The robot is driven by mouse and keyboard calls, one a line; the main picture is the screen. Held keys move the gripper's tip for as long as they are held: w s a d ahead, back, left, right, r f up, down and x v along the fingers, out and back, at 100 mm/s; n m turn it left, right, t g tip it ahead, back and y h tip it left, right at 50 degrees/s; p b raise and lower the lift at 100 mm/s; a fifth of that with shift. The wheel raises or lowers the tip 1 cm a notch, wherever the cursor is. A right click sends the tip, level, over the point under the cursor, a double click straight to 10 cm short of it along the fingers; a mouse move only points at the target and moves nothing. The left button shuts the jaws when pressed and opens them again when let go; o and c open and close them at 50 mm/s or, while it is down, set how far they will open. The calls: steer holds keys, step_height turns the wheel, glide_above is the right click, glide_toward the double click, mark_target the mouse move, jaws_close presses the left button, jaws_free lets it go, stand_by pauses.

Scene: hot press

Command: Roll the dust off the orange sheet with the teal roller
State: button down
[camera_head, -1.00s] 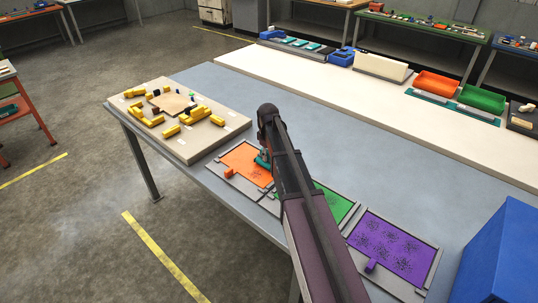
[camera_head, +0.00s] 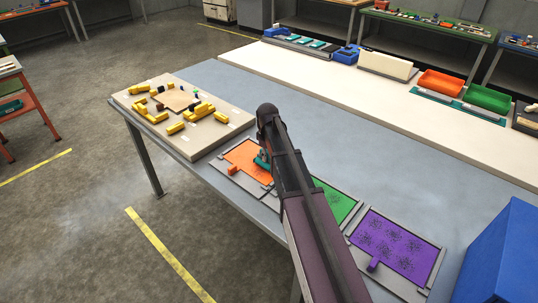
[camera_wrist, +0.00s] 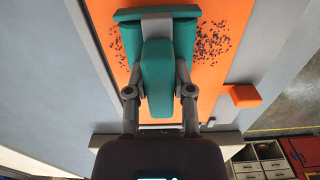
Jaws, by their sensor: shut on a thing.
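The orange sheet (camera_head: 246,157) lies in a grey frame on the grey table, left of my arm in the head view. In the wrist view the orange sheet (camera_wrist: 207,82) carries dark dust specks, a dense patch right of the roller and a few at its left. The teal roller (camera_wrist: 158,75) is held by its handle between the fingers of my gripper (camera_wrist: 160,93), over the sheet. It also shows beside my arm in the head view (camera_head: 262,161). I cannot tell whether the roller touches the sheet. My arm hides part of the sheet's right side.
A small orange block (camera_head: 233,170) sits at the sheet's near edge. A green sheet (camera_head: 335,203) and a purple sheet (camera_head: 396,243) with dark specks lie to the right. A board with yellow blocks (camera_head: 176,127) is at left, a blue box (camera_head: 502,255) at right. The table behind is clear.

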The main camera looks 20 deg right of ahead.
mark_target(262, 165)
steer(key=shift+s+a, duration=0.4)
steer(key=shift+a, duration=0.2)
steer(key=shift+s+a, duration=0.55)
steer(key=shift+a, duration=0.2)
steer(key=shift+a, duration=0.15)
steer(key=shift+s+a+f, duration=0.1)
steer(key=shift+s+a, duration=0.55)
steer(key=shift+a, duration=0.1)
steer(key=shift+d, duration=0.1)
stand_by(0.3)
